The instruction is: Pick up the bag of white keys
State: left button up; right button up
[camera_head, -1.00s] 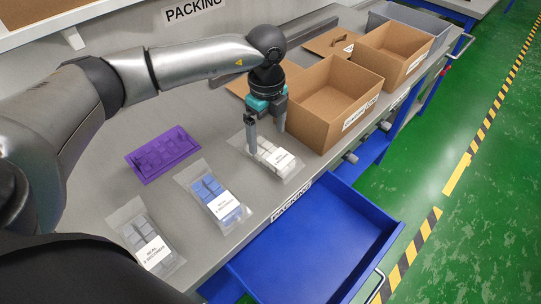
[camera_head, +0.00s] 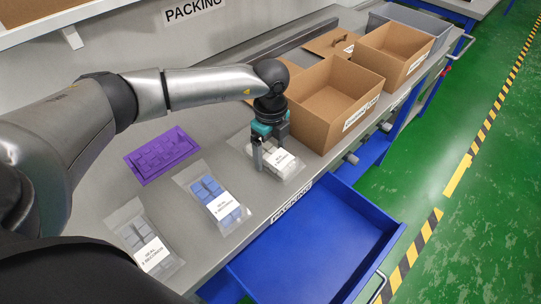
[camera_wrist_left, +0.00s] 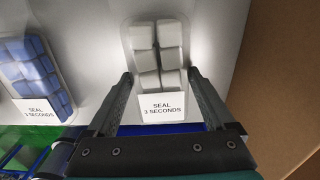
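The bag of white keys (camera_head: 291,167) is a clear pouch with a white label, lying flat on the grey bench in front of the open box. In the left wrist view the white keys (camera_wrist_left: 157,48) sit in two columns above a label reading "SEAL 3 SECONDS". My left gripper (camera_head: 270,156) is over this bag, pointing down. In the left wrist view its fingers (camera_wrist_left: 160,76) are apart, one on each side of the bag, with nothing clamped. Whether the fingertips touch the bench I cannot tell. My right gripper is not in view.
A bag of blue keys (camera_head: 212,198) and a bag of grey keys (camera_head: 139,236) lie to the left. A purple tray (camera_head: 161,154) is behind them. An open cardboard box (camera_head: 327,112) stands close right of the gripper. An open blue drawer (camera_head: 318,241) juts out in front.

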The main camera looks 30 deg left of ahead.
pick_arm(q)
jog(key=c, duration=1)
jog(key=shift+r, duration=0.1)
